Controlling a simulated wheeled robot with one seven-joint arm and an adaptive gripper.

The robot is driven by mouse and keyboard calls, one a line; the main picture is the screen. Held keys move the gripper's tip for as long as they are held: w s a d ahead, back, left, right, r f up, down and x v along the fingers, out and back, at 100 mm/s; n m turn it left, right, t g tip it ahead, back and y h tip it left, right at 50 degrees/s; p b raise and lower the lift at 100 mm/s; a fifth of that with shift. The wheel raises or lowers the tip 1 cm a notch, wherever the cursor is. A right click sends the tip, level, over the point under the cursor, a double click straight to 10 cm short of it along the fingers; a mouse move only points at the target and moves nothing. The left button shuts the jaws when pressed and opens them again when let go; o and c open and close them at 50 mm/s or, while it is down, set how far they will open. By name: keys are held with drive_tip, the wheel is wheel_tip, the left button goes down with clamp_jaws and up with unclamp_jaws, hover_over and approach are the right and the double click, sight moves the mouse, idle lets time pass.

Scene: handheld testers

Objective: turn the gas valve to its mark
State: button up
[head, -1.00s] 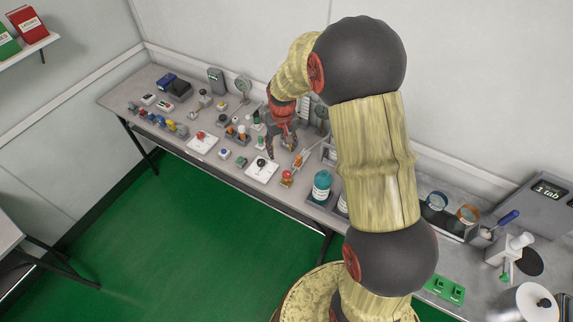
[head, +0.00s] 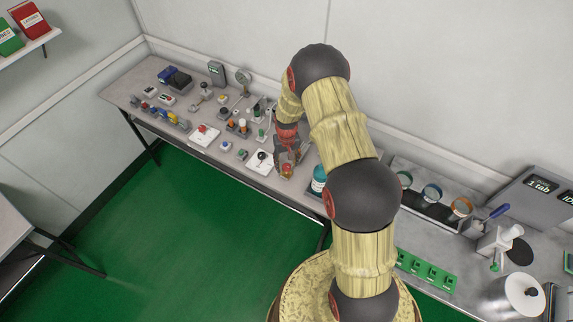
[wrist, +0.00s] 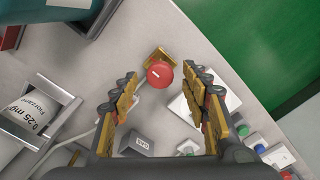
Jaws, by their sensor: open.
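A grey block (wrist: 140,145) with a small label that seems to read "GAS" sits on the bench in the wrist view. Beyond it is a round red knob (wrist: 160,74) with a pale mark, on a yellow base (wrist: 157,56). The knob also shows in the head view (head: 286,169). I cannot tell for sure which of these is the valve. My gripper (wrist: 160,79) is open and points down over the bench. In the wrist view the knob lies between the fingertips; contact is not clear. My gripper also shows in the head view (head: 288,163).
A teal bottle (head: 319,180) stands close to the right of my gripper. A white plate with a black knob (head: 262,155) is close to its left. Several switches crowd the bench behind.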

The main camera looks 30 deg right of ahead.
drive_tip(key=shift+f, duration=0.5)
drive_tip(key=c, duration=1.1)
drive_tip(key=shift+c, duration=0.3)
